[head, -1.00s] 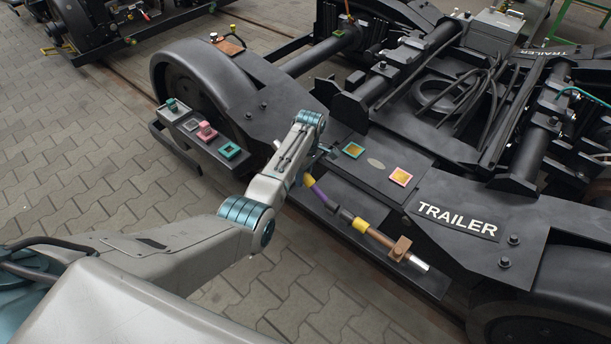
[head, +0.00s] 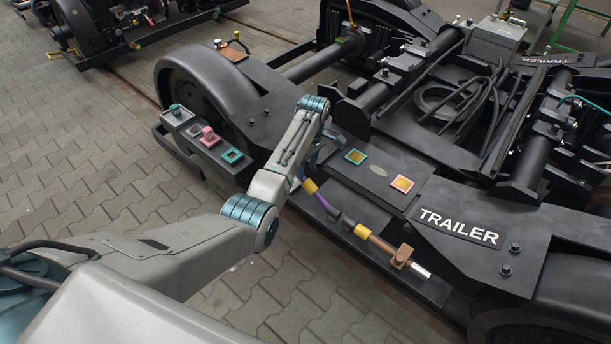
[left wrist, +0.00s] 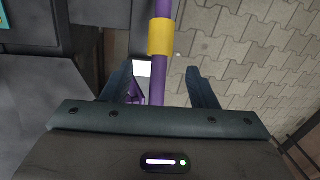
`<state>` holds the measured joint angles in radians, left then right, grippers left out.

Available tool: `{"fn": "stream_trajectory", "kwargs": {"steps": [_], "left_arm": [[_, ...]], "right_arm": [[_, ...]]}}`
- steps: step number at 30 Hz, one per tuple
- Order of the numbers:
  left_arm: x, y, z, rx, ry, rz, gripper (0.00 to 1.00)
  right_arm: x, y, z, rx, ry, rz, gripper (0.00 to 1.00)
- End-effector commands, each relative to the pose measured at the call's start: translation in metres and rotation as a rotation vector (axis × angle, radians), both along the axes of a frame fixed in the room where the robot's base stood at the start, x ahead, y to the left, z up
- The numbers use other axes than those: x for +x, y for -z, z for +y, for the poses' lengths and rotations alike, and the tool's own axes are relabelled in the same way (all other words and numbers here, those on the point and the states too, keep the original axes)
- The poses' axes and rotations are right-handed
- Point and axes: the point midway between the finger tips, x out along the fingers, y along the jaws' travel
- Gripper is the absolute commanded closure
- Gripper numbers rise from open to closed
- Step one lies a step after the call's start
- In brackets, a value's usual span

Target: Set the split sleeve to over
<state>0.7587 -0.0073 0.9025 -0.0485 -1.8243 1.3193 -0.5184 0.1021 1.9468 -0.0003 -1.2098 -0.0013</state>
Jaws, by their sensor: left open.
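A rod runs along the near side of the trailer bogie in the head view. I cannot tell for sure which part is the split sleeve. My left gripper (left wrist: 165,75) is open, with the purple rod (left wrist: 177,70) passing between its fingers and a yellow band (left wrist: 160,38) just beyond them. In the head view its fingers are mostly hidden by my arm, above the rod's upper-left end. My right gripper is not in view.
A brown block (head: 402,256) with a silver tip sits at the rod's lower-right end. A dark shelf (head: 237,167) with several coloured pieces lies left of my arm. Framed pads (head: 355,157) lie on the plate beside the TRAILER label (head: 459,227). Open paving lies in front.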

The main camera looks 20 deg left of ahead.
Motion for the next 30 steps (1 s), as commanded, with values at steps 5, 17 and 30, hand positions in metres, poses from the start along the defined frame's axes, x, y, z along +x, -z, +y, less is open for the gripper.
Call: {"fn": "stream_trajectory", "kwargs": {"steps": [5, 17, 30], "left_arm": [[0.005, -0.03, -0.001, 0.0, 0.0, -0.002, 0.47], [0.007, -0.044, -0.001, 0.0, 0.0, 0.0, 0.47], [0.007, -0.043, -0.001, 0.0, -0.001, 0.0, 0.47]], "right_arm": [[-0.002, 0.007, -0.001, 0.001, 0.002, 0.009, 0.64], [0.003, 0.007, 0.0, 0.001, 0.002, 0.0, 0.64], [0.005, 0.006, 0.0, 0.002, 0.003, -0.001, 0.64]]}}
